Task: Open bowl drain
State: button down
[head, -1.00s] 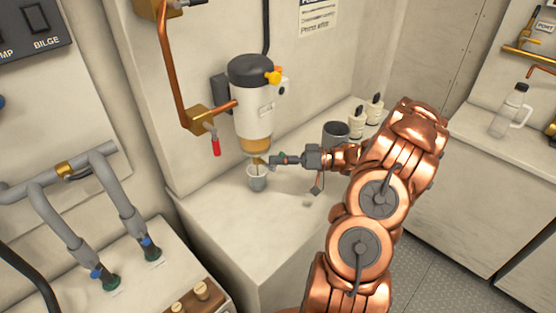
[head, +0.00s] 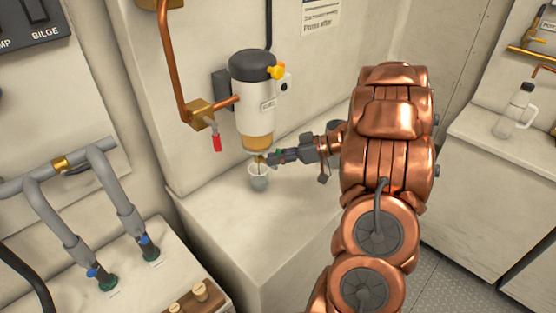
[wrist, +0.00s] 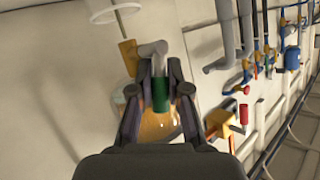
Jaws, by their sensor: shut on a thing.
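The filter (head: 253,105) is a white cylinder with a black cap on the wall. Its amber bowl (head: 257,143) forms the bottom and shows behind the fingers in the wrist view (wrist: 160,127). A small brass drain piece (wrist: 128,54) joins a grey lever with a green grip (wrist: 160,95). My gripper (head: 270,157) is just below the bowl; in the wrist view its fingers (wrist: 160,92) are shut around the green grip. A small pale cup (head: 259,182) stands on the counter under the drain. I cannot tell whether liquid runs into it.
A red-handled valve (head: 216,143) hangs from the copper pipe at the filter's left. Grey hoses with blue-green fittings (head: 148,246) stand at lower left. A clear bottle (head: 515,110) is on the right counter. The counter (head: 220,215) in front of the cup is clear.

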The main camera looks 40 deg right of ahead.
jog(key=shift+a+n+h, duration=0.45)
jog(key=shift+n+h, duration=0.35)
jog(key=shift+h, duration=0.3)
jog(key=c, duration=1.1)
grip_release()
jog(key=shift+s+r, duration=0.1)
jog(key=shift+r+v, duration=0.2)
jog(key=shift+v, duration=5.75)
